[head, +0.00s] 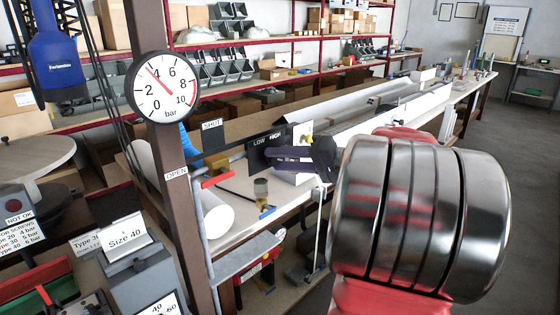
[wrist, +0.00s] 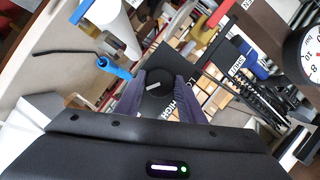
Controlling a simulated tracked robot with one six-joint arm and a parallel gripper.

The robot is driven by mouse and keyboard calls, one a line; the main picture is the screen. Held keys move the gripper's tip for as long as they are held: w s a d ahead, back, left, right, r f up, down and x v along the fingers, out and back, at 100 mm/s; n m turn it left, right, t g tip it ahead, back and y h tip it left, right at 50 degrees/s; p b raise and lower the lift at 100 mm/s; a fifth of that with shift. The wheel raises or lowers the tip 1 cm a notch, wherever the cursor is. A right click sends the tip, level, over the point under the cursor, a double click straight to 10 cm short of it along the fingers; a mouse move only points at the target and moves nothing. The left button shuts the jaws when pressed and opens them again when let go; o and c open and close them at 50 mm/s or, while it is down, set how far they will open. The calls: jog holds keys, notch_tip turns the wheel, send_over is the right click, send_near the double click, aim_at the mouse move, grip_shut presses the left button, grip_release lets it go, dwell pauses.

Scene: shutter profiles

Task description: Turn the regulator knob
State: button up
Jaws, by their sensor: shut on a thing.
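The regulator knob (wrist: 151,90) is a round black knob with a white pointer line, in the middle of the wrist view. It sits on a black panel (head: 257,158) marked LOW and HIGH; the panel also shows in the wrist view (wrist: 212,92). My gripper (head: 277,155) has purple fingers and is shut on the knob, one finger on each side, as the wrist view (wrist: 154,84) shows. In the head view the fingers hide the knob. The white pressure gauge (head: 168,95), marked bar, has its red needle close to 4.
A brown post (head: 155,150) carries the gauge, left of my gripper. A red lever (head: 216,180) stands between SHUT and OPEN signs. Blue-handled tool (wrist: 115,68) is beside the knob.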

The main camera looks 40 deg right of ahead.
jog(key=shift+d, duration=0.15)
jog(key=o, duration=1)
jog(key=shift+s, duration=0.1)
jog(key=v, duration=1.3)
jog(key=shift+s+d, duration=0.15)
jog(key=shift+s, duration=0.15)
